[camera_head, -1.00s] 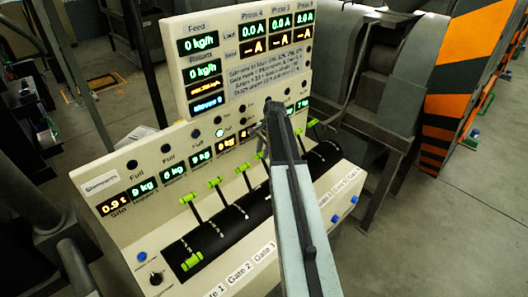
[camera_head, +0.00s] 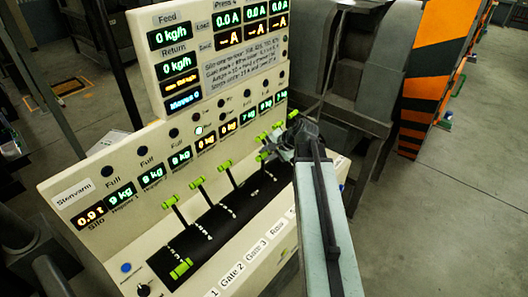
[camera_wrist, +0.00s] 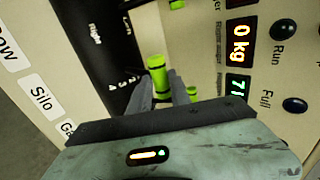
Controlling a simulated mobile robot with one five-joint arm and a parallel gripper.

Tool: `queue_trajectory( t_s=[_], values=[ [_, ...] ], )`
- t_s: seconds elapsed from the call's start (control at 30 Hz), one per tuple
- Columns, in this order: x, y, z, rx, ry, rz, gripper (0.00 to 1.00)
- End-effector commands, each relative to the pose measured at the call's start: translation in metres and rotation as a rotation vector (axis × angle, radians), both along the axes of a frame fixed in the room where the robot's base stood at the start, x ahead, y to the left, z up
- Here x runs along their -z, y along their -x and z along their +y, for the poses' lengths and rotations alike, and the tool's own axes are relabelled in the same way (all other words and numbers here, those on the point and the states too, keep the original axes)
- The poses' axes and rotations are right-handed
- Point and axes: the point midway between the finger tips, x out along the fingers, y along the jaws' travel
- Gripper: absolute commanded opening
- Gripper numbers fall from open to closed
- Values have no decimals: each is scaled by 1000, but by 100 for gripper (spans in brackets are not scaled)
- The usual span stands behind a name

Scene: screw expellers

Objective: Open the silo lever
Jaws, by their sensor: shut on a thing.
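A cream control console has a row of black levers with green handles over a black slotted strip. My gripper (camera_head: 275,152) is at the levers toward the right of the row in the head view. In the wrist view, my gripper (camera_wrist: 160,88) is shut on a green lever handle (camera_wrist: 158,66), with a grey finger on each side. A "Silo" label (camera_wrist: 41,98) is on the panel at the left of the wrist view. The lever's lower part is hidden by the fingers. I cannot tell from the head view exactly which lever is held.
Other green handles stand to the left, including one raised (camera_head: 170,202) and one low near the front (camera_head: 181,268). Another green handle (camera_wrist: 177,4) is close by in the wrist view. Lit displays (camera_head: 180,160) line the panel behind. Open floor (camera_head: 470,200) is at the right.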

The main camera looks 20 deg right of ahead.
Motion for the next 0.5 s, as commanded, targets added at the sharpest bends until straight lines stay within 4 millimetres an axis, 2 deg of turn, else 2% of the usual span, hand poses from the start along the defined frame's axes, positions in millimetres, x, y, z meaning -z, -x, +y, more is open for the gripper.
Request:
queue_trajectory(
  t_s=[0.5],
  values=[
    [4, 2, 10, -18, 10, 7, 0]
  ],
)
